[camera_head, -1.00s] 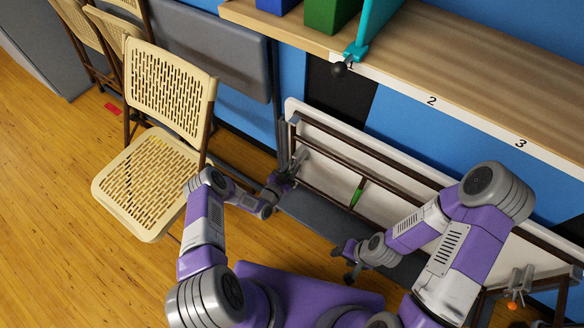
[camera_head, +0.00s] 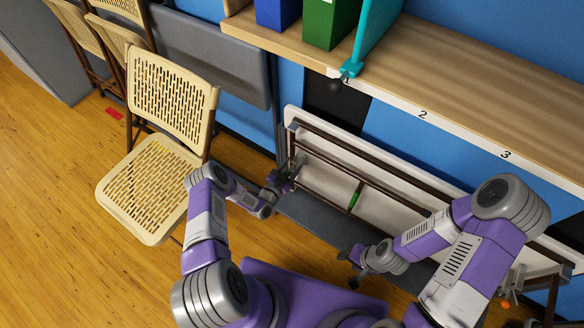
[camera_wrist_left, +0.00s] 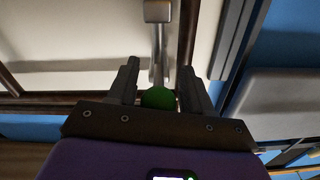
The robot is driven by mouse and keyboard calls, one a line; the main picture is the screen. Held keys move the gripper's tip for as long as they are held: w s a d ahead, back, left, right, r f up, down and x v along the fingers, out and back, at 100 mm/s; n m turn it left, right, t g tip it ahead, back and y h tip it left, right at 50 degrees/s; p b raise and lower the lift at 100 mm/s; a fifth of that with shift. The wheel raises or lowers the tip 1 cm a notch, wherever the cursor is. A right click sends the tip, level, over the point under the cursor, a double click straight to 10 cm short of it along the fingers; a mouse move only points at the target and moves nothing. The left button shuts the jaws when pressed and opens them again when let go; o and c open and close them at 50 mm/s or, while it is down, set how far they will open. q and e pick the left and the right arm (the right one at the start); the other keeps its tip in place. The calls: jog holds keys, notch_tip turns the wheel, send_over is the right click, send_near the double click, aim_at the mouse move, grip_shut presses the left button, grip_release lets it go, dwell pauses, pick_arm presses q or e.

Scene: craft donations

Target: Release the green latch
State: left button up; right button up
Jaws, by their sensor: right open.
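A green round knob (camera_wrist_left: 158,98) on a metal lever (camera_wrist_left: 158,40) shows in the left wrist view. It sits between the two fingers of my left gripper (camera_wrist_left: 159,66), close to the palm. Little gap shows on either side, and I cannot tell whether the fingers press on it. In the head view my left gripper (camera_head: 281,180) is at the left end of the folded table (camera_head: 318,133), and the knob is hidden there. My right gripper (camera_head: 352,268) is open and empty, in front of the table's lower edge.
A green piece (camera_head: 355,194) is on the table's brown frame. An orange knob (camera_head: 505,303) is at its right end. A beige folding chair (camera_head: 150,190) stands left of my left arm. A wooden shelf (camera_head: 450,75) with blue and green boxes is above the table.

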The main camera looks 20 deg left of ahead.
pick_arm(q)
jog(key=shift+f, duration=0.1)
jog(key=p+v, duration=0.2)
jog(key=v, duration=0.5)
jog(key=shift+s, duration=0.25)
dwell(0.4)
